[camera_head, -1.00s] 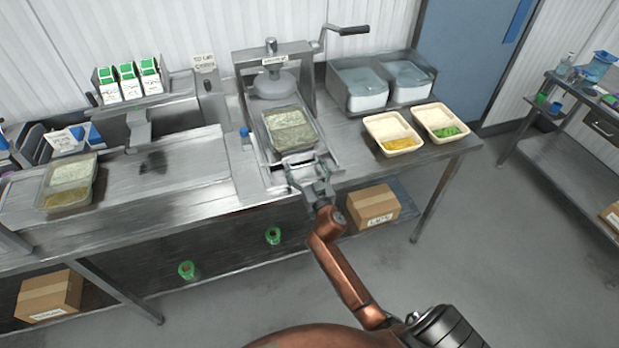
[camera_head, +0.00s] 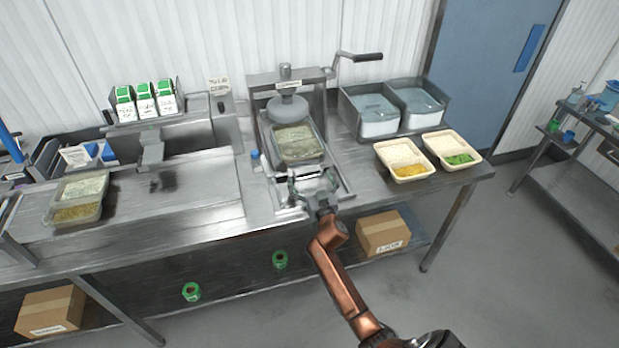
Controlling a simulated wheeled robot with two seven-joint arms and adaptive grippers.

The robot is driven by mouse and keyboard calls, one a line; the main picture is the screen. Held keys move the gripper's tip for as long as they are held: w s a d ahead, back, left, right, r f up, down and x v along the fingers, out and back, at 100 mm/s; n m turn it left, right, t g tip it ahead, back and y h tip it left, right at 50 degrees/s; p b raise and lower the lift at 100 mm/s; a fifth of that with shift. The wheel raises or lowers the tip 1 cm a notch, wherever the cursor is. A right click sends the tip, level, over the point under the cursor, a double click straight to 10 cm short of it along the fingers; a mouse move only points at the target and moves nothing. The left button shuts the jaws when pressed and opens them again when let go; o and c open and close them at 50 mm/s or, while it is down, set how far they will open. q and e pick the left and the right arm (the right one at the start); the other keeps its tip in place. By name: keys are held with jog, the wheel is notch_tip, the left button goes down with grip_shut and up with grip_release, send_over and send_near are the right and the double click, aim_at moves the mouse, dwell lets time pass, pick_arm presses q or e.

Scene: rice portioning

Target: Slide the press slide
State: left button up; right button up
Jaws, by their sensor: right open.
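The press (camera_head: 286,77) stands on the steel bench, with a round grey press head (camera_head: 288,108) and a crank. Its press slide (camera_head: 335,181) is a flat metal tray under and in front of the head. A rectangular container of pale food (camera_head: 297,144) sits on the slide, mostly in front of the head. My right gripper (camera_head: 312,177) is open at the slide's front end, close to a bar-like handle (camera_head: 308,174). I cannot tell whether the fingers touch it. My left gripper is not in view.
Two white trays (camera_head: 402,160) of food sit at the bench's right, in front of two lidded tubs (camera_head: 378,118). Another filled container (camera_head: 78,197) lies at the left. Boxes (camera_head: 383,234) rest on the lower shelf.

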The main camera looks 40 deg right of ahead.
jog(key=v, duration=1.2)
jog(key=shift+c, duration=0.7)
